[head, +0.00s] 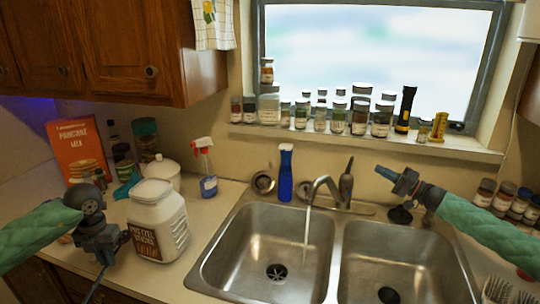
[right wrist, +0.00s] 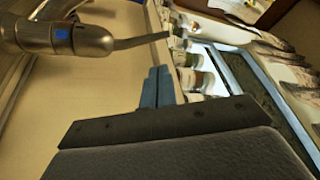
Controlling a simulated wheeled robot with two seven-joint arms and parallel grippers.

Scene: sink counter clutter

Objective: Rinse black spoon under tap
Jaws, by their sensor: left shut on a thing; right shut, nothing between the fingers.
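My left gripper (head: 102,262) is at the lower left over the counter, in front of the white jar, pointing down. It is shut on a thin dark piece (head: 94,287), apparently the black spoon; its lower end runs out of the picture. The tap (head: 322,187) is running, and a thin stream of water (head: 306,236) falls into the left basin (head: 238,252). My right gripper (head: 381,171) is shut and empty, right of the tap lever (head: 347,180) and apart from it. In the right wrist view its fingertips (right wrist: 157,86) are together, below the tap (right wrist: 62,35).
A large white jar (head: 158,222) stands between my left gripper and the sink. A spray bottle (head: 208,170) and a blue bottle (head: 285,174) stand behind the sink. Jars and a flashlight (head: 405,108) line the sill. The right basin (head: 400,262) is free of dishes.

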